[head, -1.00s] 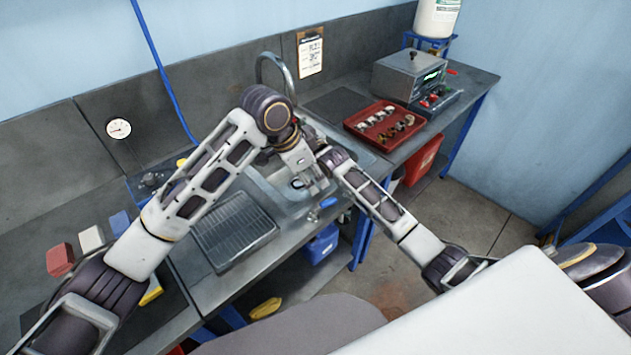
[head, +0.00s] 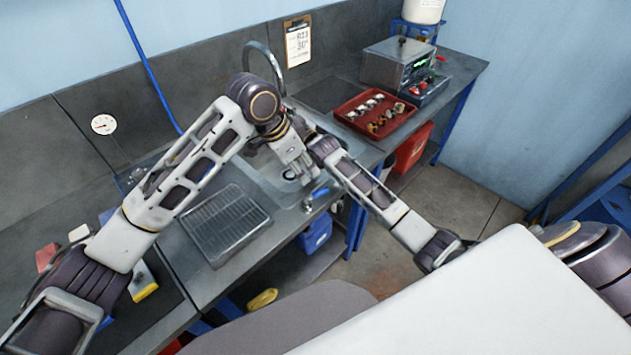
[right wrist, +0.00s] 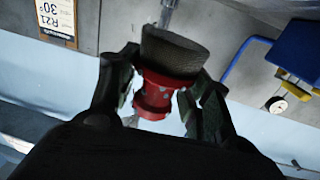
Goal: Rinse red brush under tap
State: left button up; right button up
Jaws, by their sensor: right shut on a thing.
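The red brush (right wrist: 165,92), a red collar with a dark grey-brown bristle head, is between the fingers of my right gripper (right wrist: 163,100) in the right wrist view. The gripper is shut on it. In the head view my arms hide the brush and right gripper. The curved metal tap (head: 275,62) rises behind the sink (head: 272,176), above my left wrist. My left gripper (head: 303,172) points down over the sink's front right part, close to a small blue-handled fitting (head: 320,191). Whether its fingers touch that fitting or are open cannot be seen.
A ribbed drainboard (head: 226,224) lies left of the sink. A red tray (head: 350,112) of small parts and a grey instrument box (head: 398,64) stand to the right. A clipboard (head: 298,40) hangs behind. My two arms are close together over the sink.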

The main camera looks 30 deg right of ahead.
aim_at(321, 191)
pick_arm(q)
jog(key=shift+f, duration=0.1)
jog(key=shift+x, duration=5.95)
grip_shut()
